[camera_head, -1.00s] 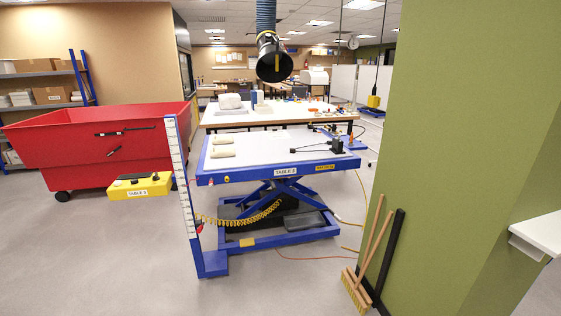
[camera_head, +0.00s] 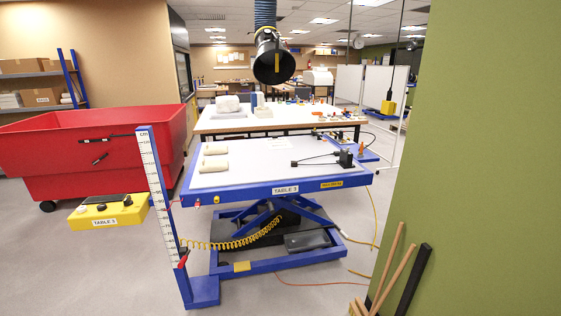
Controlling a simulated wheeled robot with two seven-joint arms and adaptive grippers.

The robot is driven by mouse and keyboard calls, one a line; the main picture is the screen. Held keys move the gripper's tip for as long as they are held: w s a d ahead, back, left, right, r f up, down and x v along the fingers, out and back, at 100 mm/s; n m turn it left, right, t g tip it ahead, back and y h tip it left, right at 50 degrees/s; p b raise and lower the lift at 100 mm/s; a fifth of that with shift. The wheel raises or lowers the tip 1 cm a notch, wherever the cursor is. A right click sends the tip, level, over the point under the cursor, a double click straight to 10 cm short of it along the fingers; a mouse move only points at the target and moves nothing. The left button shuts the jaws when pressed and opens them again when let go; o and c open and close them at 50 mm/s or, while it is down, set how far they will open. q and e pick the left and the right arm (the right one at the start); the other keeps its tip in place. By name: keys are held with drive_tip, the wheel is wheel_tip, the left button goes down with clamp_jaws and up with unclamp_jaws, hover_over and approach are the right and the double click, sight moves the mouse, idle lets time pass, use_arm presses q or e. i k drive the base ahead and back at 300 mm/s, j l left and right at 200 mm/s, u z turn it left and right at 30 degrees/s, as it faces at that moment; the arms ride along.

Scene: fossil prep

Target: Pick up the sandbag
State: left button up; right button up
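Two cream sandbags lie on the left part of the white top of the blue lift table marked TABLE 3 (camera_head: 286,190). The rear sandbag (camera_head: 215,150) is a short roll, and the front sandbag (camera_head: 214,163) lies just in front of it, apart or nearly touching. The table is ahead of me, some distance away. Neither of my grippers shows in the head view.
A measuring post (camera_head: 160,200) stands at the table's left front corner, beside a yellow control box (camera_head: 108,211). A red bin (camera_head: 90,155) is at left. Grey floor in front is clear, with an orange cord.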

sight(209, 166)
drive_tip(key=i, duration=1.65)
drive_tip(key=i+u, duration=0.25)
drive_tip(key=i, duration=0.2)
drive_tip(key=i+l+u, duration=0.25)
drive_tip(key=i, duration=0.2)
drive_tip(key=i+l+u, duration=0.25)
drive_tip(key=i, duration=0.2)
drive_tip(key=k+l+u, duration=0.1)
drive_tip(key=u, duration=0.15)
drive_tip(key=k+u, duration=0.1)
drive_tip(key=u, duration=0.15)
drive_tip(key=i+z, duration=0.15)
drive_tip(key=z, duration=0.15)
